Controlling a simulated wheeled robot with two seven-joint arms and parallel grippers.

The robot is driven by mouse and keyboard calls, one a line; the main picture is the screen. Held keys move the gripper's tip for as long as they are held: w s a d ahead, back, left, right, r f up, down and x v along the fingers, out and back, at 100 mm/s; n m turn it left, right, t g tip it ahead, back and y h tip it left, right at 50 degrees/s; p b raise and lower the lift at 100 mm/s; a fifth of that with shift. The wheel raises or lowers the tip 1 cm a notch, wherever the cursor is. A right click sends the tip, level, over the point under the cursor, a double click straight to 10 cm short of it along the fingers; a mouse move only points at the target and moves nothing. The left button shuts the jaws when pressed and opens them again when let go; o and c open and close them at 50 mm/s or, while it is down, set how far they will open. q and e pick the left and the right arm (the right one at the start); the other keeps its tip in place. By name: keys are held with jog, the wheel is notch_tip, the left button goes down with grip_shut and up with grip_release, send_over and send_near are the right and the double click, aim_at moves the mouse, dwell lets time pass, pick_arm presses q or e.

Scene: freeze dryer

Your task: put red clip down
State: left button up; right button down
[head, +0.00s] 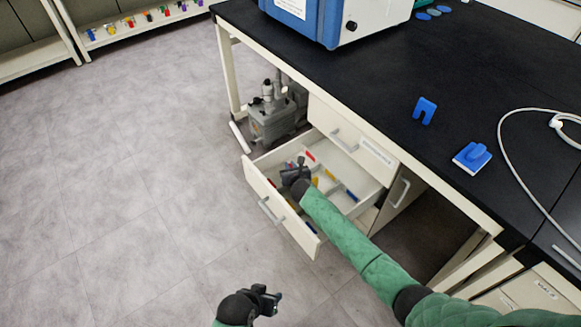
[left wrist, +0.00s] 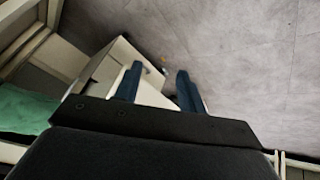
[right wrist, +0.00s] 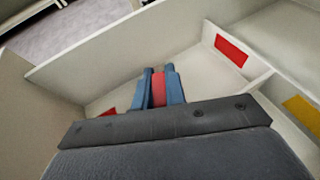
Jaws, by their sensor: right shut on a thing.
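A red clip (right wrist: 158,88) is pinched between the blue fingers of my right gripper (right wrist: 160,90) in the right wrist view. In the head view my right gripper (head: 292,174) is inside the open white drawer (head: 261,188). The clip is low between the drawer's walls; I cannot tell if it touches the floor.
The black bench top (head: 330,92) overhangs the drawer's back. A grey pump (head: 270,118) stands under the bench. Open floor (head: 130,200) lies left of the drawer.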

pick_arm(q)
jog(key=shift+w+r, duration=0.1)
pick_arm(e)
jog(key=c, duration=1.7)
grip_release()
pick_arm(q)
jog(key=shift+f, duration=0.25)
pick_arm(e)
jog(key=shift+o, duration=1.2)
jog(key=shift+r, duration=0.1)
jog(key=shift+s+d+r, duration=0.1)
jog(key=shift+s, duration=0.2)
pick_arm(q)
notch_tip(320, 180, up, 4)
jog(key=shift+a+f+p, duration=0.1)
jog(key=shift+f+p, duration=0.05)
jog(key=shift+p, duration=0.2)
pick_arm(e)
jog(key=v, duration=1.1)
jog(key=shift+s, duration=0.2)
